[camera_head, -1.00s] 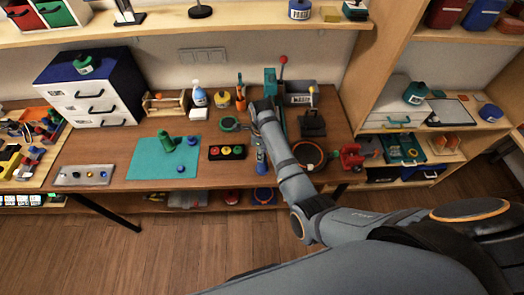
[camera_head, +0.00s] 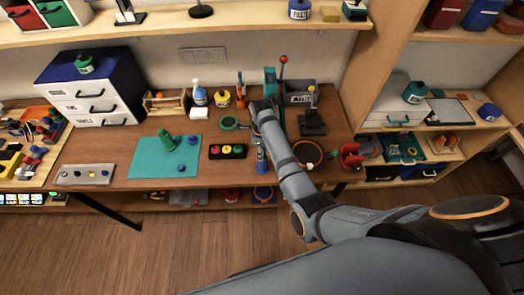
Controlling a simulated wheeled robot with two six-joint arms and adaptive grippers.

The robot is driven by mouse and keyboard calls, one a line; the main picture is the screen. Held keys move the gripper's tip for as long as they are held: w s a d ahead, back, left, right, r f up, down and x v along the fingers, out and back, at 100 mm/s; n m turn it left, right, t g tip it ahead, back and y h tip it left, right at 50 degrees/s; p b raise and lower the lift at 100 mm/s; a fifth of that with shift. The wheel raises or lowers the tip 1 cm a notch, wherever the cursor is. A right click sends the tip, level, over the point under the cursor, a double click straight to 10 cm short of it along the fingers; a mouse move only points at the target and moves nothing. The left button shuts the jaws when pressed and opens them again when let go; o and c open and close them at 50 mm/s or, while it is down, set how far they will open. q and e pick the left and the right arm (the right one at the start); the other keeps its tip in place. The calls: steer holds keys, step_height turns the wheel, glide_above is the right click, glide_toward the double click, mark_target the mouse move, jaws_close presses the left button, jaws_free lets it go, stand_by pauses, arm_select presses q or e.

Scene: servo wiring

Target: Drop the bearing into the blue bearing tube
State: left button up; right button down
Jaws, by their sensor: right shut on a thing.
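A green cylinder (camera_head: 167,141) and small blue pieces (camera_head: 192,140) are on the teal mat (camera_head: 150,160), left of the gripper. My left gripper is not in view.
A green press (camera_head: 270,82) stands behind the gripper. A green ring (camera_head: 229,123) and a block with coloured buttons (camera_head: 228,152) are to its left. A dark stand (camera_head: 311,123), an orange-rimmed disc (camera_head: 307,154) and a red tool (camera_head: 350,157) are to the right.

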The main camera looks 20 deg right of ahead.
steer(key=shift+f, duration=0.15)
stand_by(0.6)
steer(key=c, duration=1)
jaws_free()
steer(key=shift+o, duration=0.4)
steer(key=o, duration=0.4)
steer(key=shift+r+p, duration=0.3)
steer(key=shift+r, duration=3.2)
